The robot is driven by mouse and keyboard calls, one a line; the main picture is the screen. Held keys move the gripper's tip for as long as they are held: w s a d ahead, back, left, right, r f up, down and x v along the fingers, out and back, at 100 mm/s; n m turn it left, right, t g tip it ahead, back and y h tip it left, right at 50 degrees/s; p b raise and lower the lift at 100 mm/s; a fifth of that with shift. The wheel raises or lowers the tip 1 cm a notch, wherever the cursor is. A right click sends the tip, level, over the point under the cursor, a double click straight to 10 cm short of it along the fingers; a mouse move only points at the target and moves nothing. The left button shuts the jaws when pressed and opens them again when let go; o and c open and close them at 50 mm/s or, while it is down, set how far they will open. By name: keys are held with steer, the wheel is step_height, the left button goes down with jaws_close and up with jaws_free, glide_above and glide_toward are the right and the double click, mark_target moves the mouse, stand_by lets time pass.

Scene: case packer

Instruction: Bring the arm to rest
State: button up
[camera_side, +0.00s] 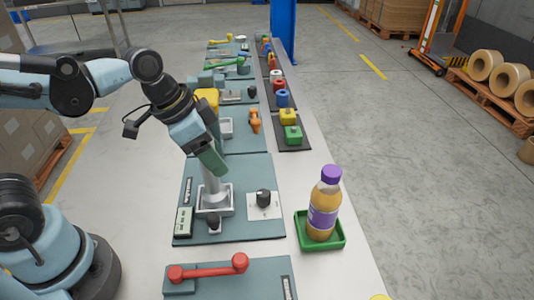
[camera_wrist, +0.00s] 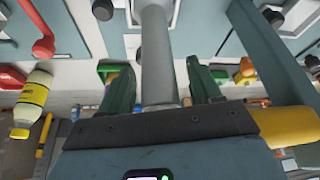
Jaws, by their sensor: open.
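My gripper (camera_side: 212,161) points down over the grey upright lever (camera_side: 210,186) on the nearer blue-grey panel (camera_side: 240,225). In the wrist view my gripper (camera_wrist: 162,82) has its two green fingers apart. The lever's grey rod (camera_wrist: 157,50) stands between them in that picture, with a visible gap on each side. The fingers are not closed on it. The lever rises from a square light-grey frame (camera_side: 213,210). Its top is hidden by my gripper in the side view.
A juice bottle with a purple cap (camera_side: 324,205) stands in a green tray (camera_side: 340,240) to the right. A red handle (camera_side: 208,268) lies nearer, and a black knob (camera_side: 263,197) sits right of the lever. Several coloured blocks line a dark strip behind. Open floor lies further right.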

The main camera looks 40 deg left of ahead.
steer(key=shift+v, duration=6)
steer(key=x, duration=1.2)
step_height(320, 180, up, 4)
steer(key=shift+r, duration=0.1)
steer(key=shift+s+d+r, duration=0.45)
steer(key=shift+d, duration=0.05)
